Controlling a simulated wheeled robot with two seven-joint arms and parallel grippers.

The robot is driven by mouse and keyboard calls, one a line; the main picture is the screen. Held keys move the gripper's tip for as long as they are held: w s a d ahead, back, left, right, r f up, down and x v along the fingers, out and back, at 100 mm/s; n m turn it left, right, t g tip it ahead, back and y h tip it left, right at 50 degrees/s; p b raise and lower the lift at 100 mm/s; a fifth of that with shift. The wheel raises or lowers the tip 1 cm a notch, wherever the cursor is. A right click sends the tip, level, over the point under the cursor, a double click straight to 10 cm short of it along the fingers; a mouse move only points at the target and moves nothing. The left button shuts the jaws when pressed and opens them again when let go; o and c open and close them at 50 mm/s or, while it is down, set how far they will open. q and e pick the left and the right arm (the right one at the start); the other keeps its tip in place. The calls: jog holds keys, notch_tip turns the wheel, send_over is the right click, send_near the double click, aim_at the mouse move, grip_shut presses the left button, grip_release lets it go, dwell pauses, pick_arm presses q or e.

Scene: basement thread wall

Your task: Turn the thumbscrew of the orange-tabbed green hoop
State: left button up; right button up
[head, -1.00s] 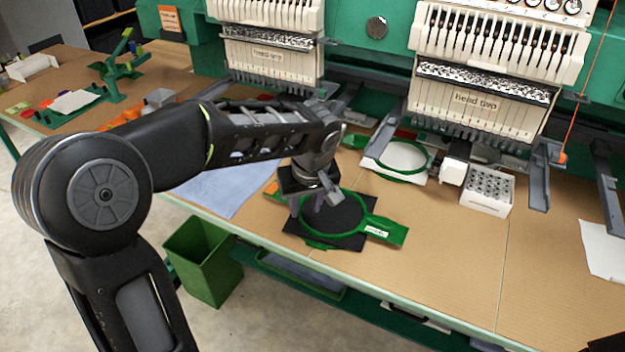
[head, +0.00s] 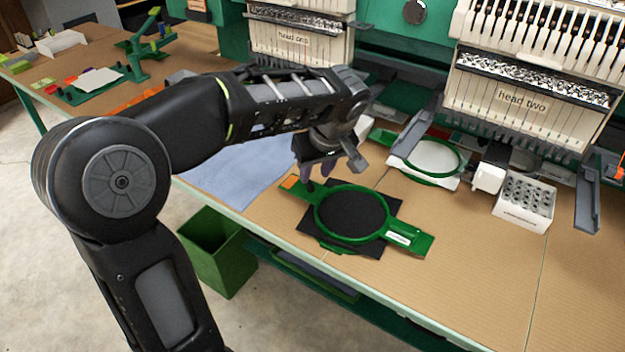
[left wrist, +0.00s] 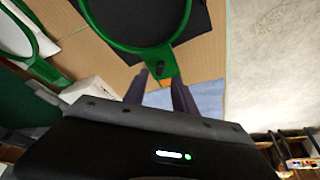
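The green hoop (head: 385,222) with black fabric (head: 350,214) lies flat on the table. Its orange tab (head: 290,182) is at the left end, and a white label is on its right arm. A small dark thumbscrew (head: 310,187) stands near the orange end, just below my fingers. In the left wrist view the hoop (left wrist: 187,22) is at the top, and the thumbscrew (left wrist: 155,68) shows just beyond the fingertips. My left gripper (head: 318,176) is above the hoop's left end. Its fingers (left wrist: 159,84) are apart with nothing between them. My right gripper is out of view.
A second green hoop with white fabric (head: 435,155) sits behind, under the machine head two (head: 520,100). A white box of bobbins (head: 523,203) stands to the right. A blue cloth (head: 235,172) lies left, and a green bin (head: 217,255) stands below the table edge. The front right tabletop is clear.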

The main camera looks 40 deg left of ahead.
aim_at(311, 184)
pick_arm(q)
jog(key=x, duration=0.5)
grip_shut()
dwell(0.6)
